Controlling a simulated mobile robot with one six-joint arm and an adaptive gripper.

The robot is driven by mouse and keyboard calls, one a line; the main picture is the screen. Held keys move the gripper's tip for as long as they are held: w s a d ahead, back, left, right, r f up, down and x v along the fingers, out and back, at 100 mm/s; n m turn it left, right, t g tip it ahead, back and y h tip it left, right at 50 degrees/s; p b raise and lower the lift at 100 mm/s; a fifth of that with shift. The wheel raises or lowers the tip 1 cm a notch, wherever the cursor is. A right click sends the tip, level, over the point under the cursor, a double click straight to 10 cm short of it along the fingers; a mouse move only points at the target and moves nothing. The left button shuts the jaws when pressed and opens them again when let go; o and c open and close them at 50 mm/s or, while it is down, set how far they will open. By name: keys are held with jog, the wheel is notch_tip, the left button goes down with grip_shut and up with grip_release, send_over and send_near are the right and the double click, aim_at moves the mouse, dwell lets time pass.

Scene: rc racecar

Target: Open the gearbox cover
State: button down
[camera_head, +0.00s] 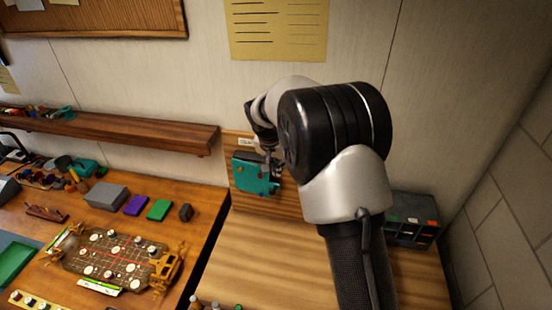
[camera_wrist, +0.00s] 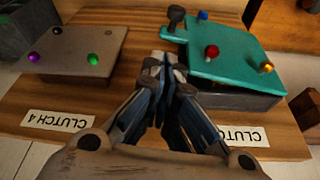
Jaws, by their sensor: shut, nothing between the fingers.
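A teal plate, which looks like the gearbox cover (camera_head: 252,178), is on the wooden board against the wall in the head view. In the wrist view the teal cover (camera_wrist: 235,60) lies at a slight angle over a dark grey box (camera_wrist: 235,99), with red, blue and yellow knobs and a dark knob at its corner. My gripper (camera_wrist: 165,62) is shut and empty, its fingertips by the cover's left edge; I cannot tell whether they touch it. In the head view my arm partly hides the cover's right side.
A grey plate (camera_wrist: 75,52) with coloured knobs is left of my gripper in the wrist view. A car chassis (camera_head: 110,262) and coloured blocks lie on the left bench. A dark organizer (camera_head: 412,218) stands right of my arm. The wooden bench top (camera_head: 260,265) below the board is mostly clear.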

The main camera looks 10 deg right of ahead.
jog(key=x, duration=0.6)
jog(key=shift+w, duration=0.2)
jog(key=shift+s, duration=0.1)
